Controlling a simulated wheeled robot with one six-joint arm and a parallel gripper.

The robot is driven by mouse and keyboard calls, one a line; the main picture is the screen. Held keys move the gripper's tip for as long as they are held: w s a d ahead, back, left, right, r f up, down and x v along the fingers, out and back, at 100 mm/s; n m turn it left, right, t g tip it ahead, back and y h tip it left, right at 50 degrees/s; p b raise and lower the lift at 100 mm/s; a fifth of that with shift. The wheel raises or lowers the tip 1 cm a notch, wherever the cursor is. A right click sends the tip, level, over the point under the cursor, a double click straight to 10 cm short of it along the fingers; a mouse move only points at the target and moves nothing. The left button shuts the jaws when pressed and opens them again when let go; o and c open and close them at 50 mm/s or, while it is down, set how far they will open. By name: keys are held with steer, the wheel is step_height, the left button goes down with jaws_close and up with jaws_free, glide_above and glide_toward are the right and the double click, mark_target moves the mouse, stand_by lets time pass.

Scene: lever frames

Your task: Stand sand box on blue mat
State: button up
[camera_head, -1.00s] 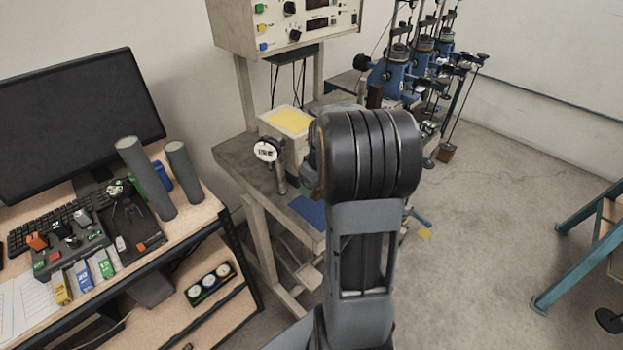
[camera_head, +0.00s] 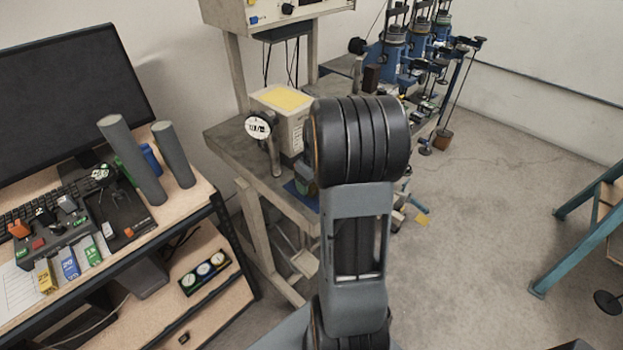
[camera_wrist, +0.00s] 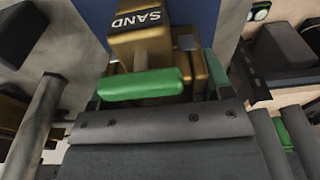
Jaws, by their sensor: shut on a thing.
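The sand box (camera_wrist: 150,42) is brass-coloured with a dark SAND label and fills the upper middle of the wrist view. My gripper (camera_wrist: 180,80), with green finger pads, is shut on it. The blue mat (camera_wrist: 88,18) shows behind the box on both sides in the wrist view. In the head view a small part of the blue mat (camera_head: 300,194) shows on the grey bench, left of my arm. My arm hides the sand box and most of the gripper there. I cannot tell whether the box touches the mat.
A pale box with a yellow top (camera_head: 284,98) and a round dial gauge on a stand (camera_head: 258,128) are on the bench close to the mat. A control cabinet (camera_head: 270,12) is above. A wooden desk with a monitor (camera_head: 75,105) and grey cylinders is at left.

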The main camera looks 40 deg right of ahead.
steer(key=shift+f+b, duration=0.45)
steer(key=shift+f, duration=0.05)
stand_by(0.6)
steer(key=shift+f, duration=0.35)
steer(key=shift+c, duration=0.2)
